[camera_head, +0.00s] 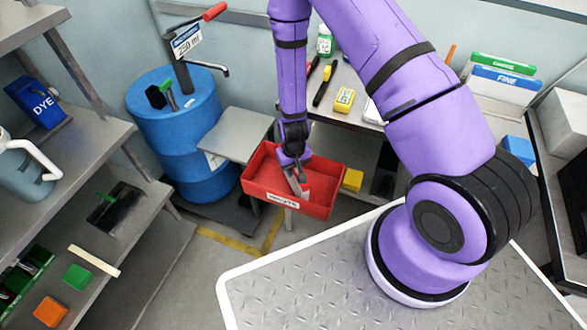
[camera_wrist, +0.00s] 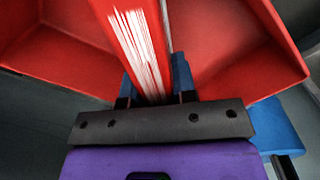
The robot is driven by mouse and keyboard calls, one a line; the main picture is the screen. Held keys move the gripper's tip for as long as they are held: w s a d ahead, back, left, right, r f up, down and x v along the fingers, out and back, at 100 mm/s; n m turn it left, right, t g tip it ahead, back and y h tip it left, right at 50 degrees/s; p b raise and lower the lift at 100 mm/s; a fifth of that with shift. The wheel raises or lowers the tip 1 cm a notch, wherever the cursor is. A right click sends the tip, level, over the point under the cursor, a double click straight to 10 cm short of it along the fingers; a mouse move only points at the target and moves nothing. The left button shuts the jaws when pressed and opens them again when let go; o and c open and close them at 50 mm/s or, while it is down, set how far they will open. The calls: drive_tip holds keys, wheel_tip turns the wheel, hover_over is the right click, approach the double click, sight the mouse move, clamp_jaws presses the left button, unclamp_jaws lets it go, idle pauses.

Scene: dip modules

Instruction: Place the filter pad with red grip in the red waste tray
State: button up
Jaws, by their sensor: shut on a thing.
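The red waste tray (camera_head: 325,207) stands in the middle of the head view, with a white label on its front wall. Its red walls also fill much of the wrist view (camera_wrist: 240,75). My gripper (camera_head: 296,172) points down over the inside of the tray. In the wrist view, my gripper (camera_wrist: 155,92) is shut on a red piece with bright white streaks (camera_wrist: 137,45), which appears to be the filter pad's red grip. A pale grey flat part (camera_head: 299,188) shows below the fingers in the head view, within the tray's outline. I cannot tell whether it touches the tray floor.
A blue drum (camera_head: 178,130) and a grey platform (camera_head: 243,135) stand left of the tray. Shelves with a blue DYE container (camera_head: 40,103) are at far left.

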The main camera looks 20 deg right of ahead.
drive_tip(key=shift+f, duration=0.2)
drive_tip(key=shift+f, duration=0.1)
drive_tip(key=o, duration=0.9)
drive_tip(key=shift+o, duration=0.2)
